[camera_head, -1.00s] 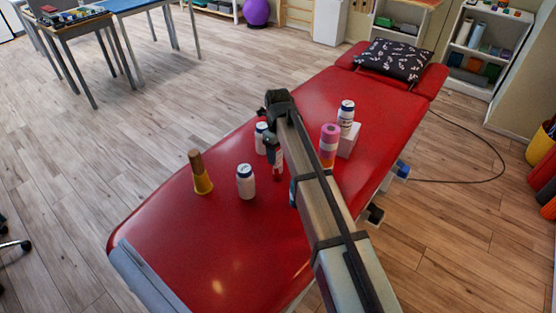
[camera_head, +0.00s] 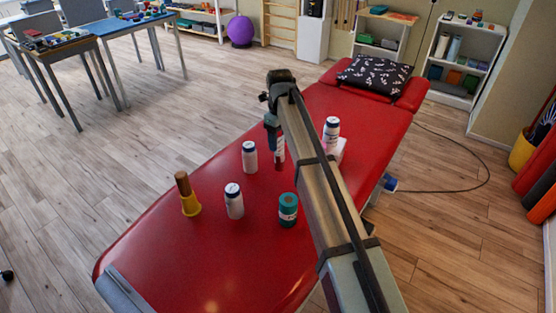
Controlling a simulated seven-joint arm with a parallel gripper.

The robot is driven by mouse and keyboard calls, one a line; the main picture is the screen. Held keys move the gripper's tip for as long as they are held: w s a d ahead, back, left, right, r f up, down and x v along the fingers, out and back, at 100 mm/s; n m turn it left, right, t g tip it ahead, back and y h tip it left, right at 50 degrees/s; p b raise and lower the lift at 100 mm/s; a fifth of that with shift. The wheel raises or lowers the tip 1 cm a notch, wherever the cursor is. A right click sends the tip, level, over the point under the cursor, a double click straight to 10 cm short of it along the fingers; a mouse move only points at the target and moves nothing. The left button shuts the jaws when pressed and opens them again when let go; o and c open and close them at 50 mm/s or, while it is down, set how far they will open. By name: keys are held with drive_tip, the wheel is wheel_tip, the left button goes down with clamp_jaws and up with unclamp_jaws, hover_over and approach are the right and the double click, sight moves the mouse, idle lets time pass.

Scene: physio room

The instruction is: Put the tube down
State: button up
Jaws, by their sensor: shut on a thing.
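My gripper (camera_head: 276,146) hangs from the end of my arm over the middle of the red treatment table (camera_head: 222,262). It is shut on a small red-and-white tube (camera_head: 281,151), held roughly upright. The tube is partly hidden by the gripper and arm. I cannot tell whether its lower end touches the table.
White bottles stand left of the gripper (camera_head: 249,157) and nearer (camera_head: 234,202). A teal jar (camera_head: 288,210) is in front, and a brown-topped yellow cone (camera_head: 188,196) is at left. Another white bottle (camera_head: 331,131) is behind my arm. A patterned pillow (camera_head: 375,75) lies far back.

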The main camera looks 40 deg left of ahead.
drive_tip(key=w+a+n, duration=0.1)
drive_tip(key=w+a, duration=0.8)
drive_tip(key=w, duration=0.4)
wheel_tip(320, 180, down, 9)
drive_tip(key=shift+s+d, duration=0.15)
drive_tip(key=shift+d, duration=0.05)
drive_tip(key=shift+f, duration=0.25)
drive_tip(key=o, duration=1.4)
wheel_tip(320, 180, up, 12)
drive_tip(key=shift+r, duration=0.15)
